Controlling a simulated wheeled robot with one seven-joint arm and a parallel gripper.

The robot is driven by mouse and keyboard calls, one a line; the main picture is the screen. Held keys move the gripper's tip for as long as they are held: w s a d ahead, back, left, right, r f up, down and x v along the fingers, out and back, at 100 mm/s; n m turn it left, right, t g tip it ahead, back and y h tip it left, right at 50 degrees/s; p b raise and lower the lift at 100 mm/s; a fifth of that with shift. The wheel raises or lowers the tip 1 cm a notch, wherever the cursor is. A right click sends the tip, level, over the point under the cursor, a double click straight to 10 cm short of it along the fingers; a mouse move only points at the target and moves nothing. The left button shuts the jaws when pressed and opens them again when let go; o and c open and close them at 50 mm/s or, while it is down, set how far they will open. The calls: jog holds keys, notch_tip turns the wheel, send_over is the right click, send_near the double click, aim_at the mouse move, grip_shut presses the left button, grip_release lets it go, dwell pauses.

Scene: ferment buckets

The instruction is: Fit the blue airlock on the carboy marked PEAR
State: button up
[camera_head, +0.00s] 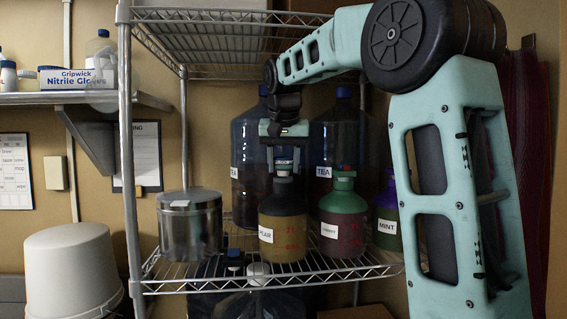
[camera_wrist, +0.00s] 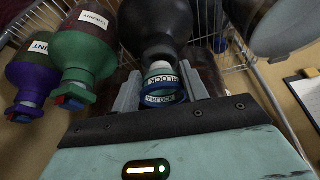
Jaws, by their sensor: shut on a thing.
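The carboy marked PEAR (camera_head: 282,228), with a dark top and tan lower part, stands upright on the wire shelf. Its dark shoulder (camera_wrist: 150,22) shows in the wrist view, where its label is out of sight. My gripper (camera_head: 284,164) points down right over its neck. My gripper (camera_wrist: 162,88) is shut on the blue airlock (camera_wrist: 163,98), a blue ring with lettering and a pale top, held between the two fingers. The airlock is at or just above the carboy's mouth; I cannot tell whether it is seated, because the fingers and the airlock hide the mouth.
A green-topped carboy (camera_head: 343,222) stands close on the right, with the MINT carboy (camera_head: 386,222) beyond it. A steel pot (camera_head: 190,226) stands on the left. Large TEA carboys (camera_head: 251,140) stand behind. The wire shelf (camera_head: 170,284) has a narrow free front edge.

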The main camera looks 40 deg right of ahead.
jog(key=shift+f+b, duration=0.45)
jog(key=shift+f, duration=0.55)
dwell(1.8)
jog(key=o, duration=1.6)
jog(key=shift+r, duration=0.1)
jog(key=shift+r, duration=0.1)
jog(key=shift+r+p, duration=3.1)
jog(key=shift+r, duration=0.3)
